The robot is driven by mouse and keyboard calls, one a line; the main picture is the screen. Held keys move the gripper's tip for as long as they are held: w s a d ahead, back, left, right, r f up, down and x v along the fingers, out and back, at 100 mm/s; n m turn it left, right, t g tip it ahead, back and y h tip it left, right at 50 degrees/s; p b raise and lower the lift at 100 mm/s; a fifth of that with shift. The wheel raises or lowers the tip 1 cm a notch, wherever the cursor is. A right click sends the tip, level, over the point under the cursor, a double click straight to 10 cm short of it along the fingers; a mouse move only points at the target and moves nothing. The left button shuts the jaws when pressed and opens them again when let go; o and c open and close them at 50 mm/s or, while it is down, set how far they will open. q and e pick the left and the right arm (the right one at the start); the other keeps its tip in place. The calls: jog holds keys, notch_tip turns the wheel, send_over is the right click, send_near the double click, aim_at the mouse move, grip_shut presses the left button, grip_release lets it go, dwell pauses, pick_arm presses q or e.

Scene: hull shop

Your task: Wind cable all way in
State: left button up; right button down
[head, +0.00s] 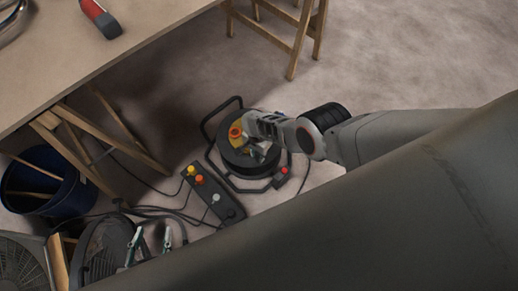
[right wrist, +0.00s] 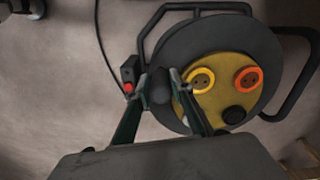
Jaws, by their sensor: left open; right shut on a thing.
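The cable reel (head: 232,160) stands on the floor in a black tube frame. Its black drum (right wrist: 205,38) has a yellow face (right wrist: 228,72) with a yellow and an orange socket. My right gripper (head: 262,152) reaches over the reel from the right. In the right wrist view its fingers (right wrist: 160,96) are shut on a dark knob, the crank handle (right wrist: 160,82), near the drum's rim. Dark cable (head: 150,209) lies on the floor left of the reel. My left gripper (head: 150,247) is open and empty at the lower left of the head view, apart from the reel.
A black power strip (head: 213,194) with coloured plugs lies just left of the reel. A blue bin (head: 50,190), a fan (head: 22,264) and table trestles stand further left. A worktop (head: 60,60) fills the upper left. Open floor (head: 400,50) lies at the upper right.

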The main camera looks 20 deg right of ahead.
jog(key=shift+w+a+r+m, duration=0.15)
jog(key=shift+w+r+m, duration=0.05)
jog(key=shift+w, duration=0.2)
jog(key=shift+w+a+r+m, duration=0.1)
jog(key=shift+w+r+m, duration=0.1)
jog(key=shift+w, duration=0.15)
pick_arm(q)
jog(key=shift+w+r, duration=0.25)
jog(key=shift+w, duration=0.1)
pick_arm(e)
jog(key=c, duration=1.8)
grip_release()
pick_arm(q)
jog(key=shift+s+f, duration=0.1)
pick_arm(e)
jog(key=shift+s+a+f, duration=0.1)
jog(key=shift+s+f, duration=0.2)
jog(key=shift+s, duration=0.05)
pick_arm(q)
jog(key=shift+s, duration=0.1)
pick_arm(e)
jog(key=shift+s, duration=0.1)
